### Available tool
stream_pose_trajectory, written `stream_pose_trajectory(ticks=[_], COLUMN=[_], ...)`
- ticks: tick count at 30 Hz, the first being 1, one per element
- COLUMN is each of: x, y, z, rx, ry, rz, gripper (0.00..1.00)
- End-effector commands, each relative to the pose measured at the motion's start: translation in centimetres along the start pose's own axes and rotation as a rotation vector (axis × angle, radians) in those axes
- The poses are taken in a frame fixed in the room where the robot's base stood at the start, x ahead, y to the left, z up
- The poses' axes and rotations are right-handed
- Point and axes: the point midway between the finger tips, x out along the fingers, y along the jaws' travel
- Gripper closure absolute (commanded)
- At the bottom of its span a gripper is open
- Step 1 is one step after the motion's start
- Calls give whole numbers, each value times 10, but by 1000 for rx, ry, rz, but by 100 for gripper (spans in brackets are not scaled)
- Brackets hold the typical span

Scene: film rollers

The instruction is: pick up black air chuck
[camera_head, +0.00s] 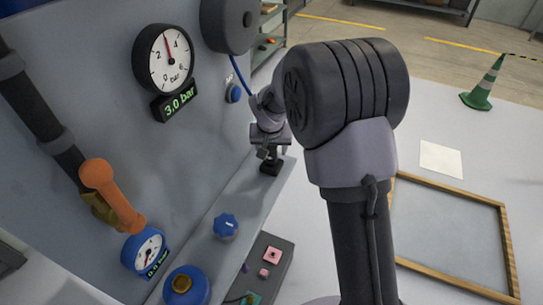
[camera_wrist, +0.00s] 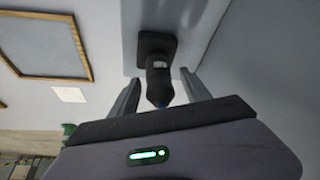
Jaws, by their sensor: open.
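The black air chuck (camera_wrist: 158,82) shows in the wrist view as a dark, rounded body with a pale mark and a bit of blue at its near end. It meets a black square base (camera_wrist: 146,46) on the grey surface. My gripper (camera_wrist: 160,77) is open, with one finger on each side of the chuck and visible gaps between. In the head view my gripper (camera_head: 268,150) is at the ledge beside the panel, just above a small black block (camera_head: 271,168). The chuck is mostly hidden there by my gripper.
A blue hose (camera_head: 239,75) runs down from a dark reel (camera_head: 228,24) toward my gripper. A wood-framed tray (camera_head: 450,235) lies at right; a green cone (camera_head: 481,88) stands behind.

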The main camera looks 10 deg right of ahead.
Motion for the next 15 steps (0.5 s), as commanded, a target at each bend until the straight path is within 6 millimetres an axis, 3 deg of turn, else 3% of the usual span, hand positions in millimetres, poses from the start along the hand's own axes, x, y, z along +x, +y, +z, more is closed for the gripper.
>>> stream_pose_trajectory(ticks=[1, 3, 8, 15], x=[16, 23, 21, 20], y=[0, 0, 0, 0], z=[2, 2, 0, 0], rx=[0, 0, 0, 0], ry=[-2, -1, 0, 0], rz=[1, 0, 0, 0], gripper=[44, 44, 44, 88])
